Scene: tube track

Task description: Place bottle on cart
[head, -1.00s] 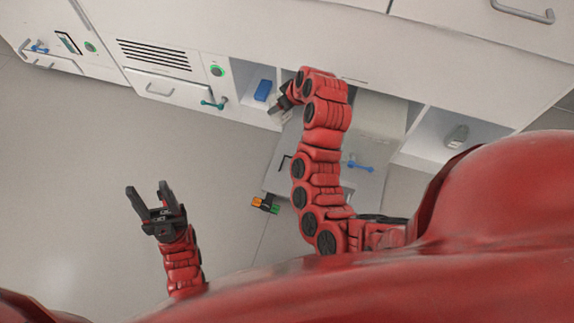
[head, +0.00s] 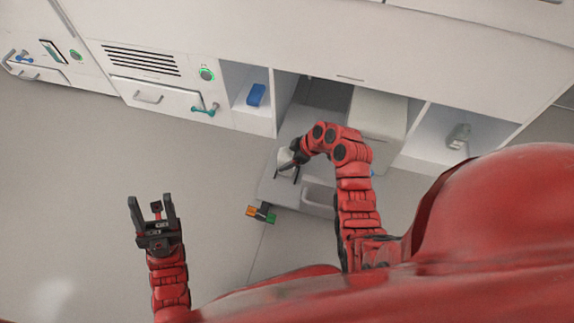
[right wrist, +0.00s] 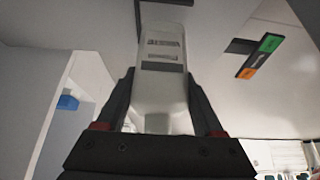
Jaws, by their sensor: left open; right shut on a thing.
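A pale bottle (right wrist: 162,85) is between the fingers of my right gripper (right wrist: 160,110) in the right wrist view, and the gripper is shut on it. In the head view the bottle (head: 285,158) is partly hidden by my right gripper (head: 292,165). It is over the grey cart (head: 268,187), which stands partly in the open bay under the counter. I cannot tell whether the bottle touches the cart. My left gripper (head: 153,212) is open and empty, over the floor at the left.
A blue box (head: 256,95) lies in the bay left of the cart. A grey item (head: 459,136) sits in the right bay. A white box (head: 377,128) stands right of the bottle. An orange and green piece (head: 262,214) is at the cart's near edge. Floor at the left is clear.

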